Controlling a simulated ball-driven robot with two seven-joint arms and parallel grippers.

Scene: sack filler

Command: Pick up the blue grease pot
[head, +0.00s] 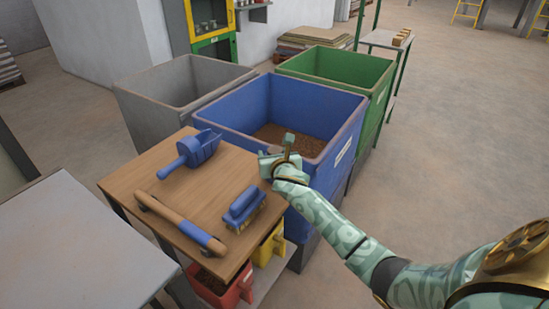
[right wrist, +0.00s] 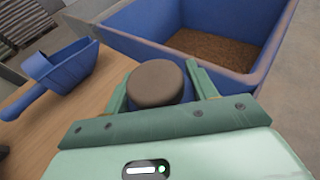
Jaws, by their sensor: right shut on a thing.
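The blue grease pot (right wrist: 157,84) shows in the right wrist view as a round pot with a brown top and a little blue side. It sits between the two green fingers of my right gripper (right wrist: 160,88), which is shut on it. In the head view my right gripper (head: 280,158) is at the right back corner of the wooden table (head: 170,195), close to the near wall of the blue bin. The pot cannot be made out there behind the fingers. Whether its base touches the table is hidden. My left gripper is out of view.
A blue scoop (head: 192,150), a wooden-handled tool (head: 180,222) and a blue brush (head: 244,206) lie on the table. The blue bin (head: 330,172) holds brown material. Grey (head: 150,122) and green (head: 375,75) bins flank it. Red (head: 222,293) and yellow (head: 270,245) containers sit below.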

